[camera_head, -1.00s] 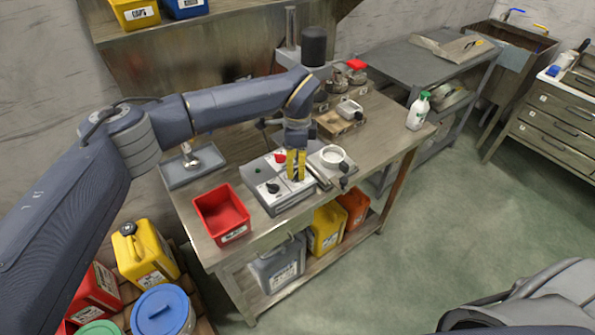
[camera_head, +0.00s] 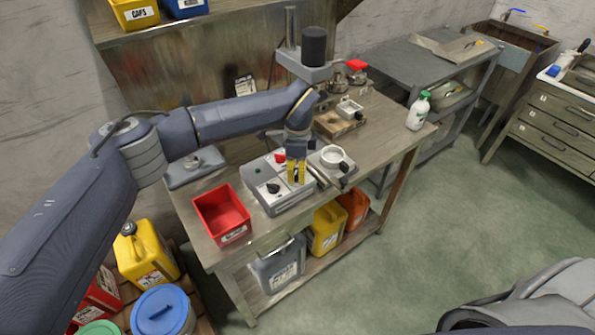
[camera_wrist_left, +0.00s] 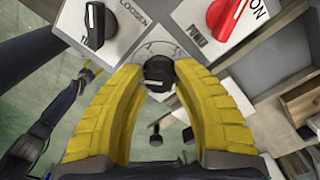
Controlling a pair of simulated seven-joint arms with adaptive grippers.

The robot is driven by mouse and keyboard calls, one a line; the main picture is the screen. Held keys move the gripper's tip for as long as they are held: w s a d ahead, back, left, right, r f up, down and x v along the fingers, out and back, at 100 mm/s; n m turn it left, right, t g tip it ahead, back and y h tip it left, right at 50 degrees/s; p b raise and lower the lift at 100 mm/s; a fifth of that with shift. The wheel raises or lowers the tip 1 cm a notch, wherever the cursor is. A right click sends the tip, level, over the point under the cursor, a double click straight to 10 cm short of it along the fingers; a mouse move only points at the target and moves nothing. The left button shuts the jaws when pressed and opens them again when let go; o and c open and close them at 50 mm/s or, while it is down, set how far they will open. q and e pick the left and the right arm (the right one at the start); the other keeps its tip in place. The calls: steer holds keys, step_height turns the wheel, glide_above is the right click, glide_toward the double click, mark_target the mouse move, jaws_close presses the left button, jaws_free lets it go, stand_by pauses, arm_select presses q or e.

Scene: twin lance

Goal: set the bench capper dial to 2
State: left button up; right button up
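The bench capper's grey control box (camera_head: 287,203) sits on the workbench, with a black knob (camera_head: 273,188) and a red knob (camera_head: 280,157) on top. My left gripper (camera_head: 296,178) points down over the box's right part. In the left wrist view, a black dial (camera_wrist_left: 158,73) on a pale plate lies between the two yellow fingertips, with a small gap visible on each side. The fingers are open around it. The dial's scale is mostly hidden, so its setting cannot be read. A knob marked LOOSEN (camera_wrist_left: 95,22) and a red knob (camera_wrist_left: 228,18) marked ON sit beyond. My right gripper is not in view.
A red bin (camera_head: 222,213) stands left of the box. A round white fixture (camera_head: 333,156) is close on its right. A white bottle with a green cap (camera_head: 418,111) stands near the bench's right end. Canisters fill the shelf below.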

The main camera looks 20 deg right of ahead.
arm_select(q)
jaws_close()
steer(key=shift+m, duration=0.3)
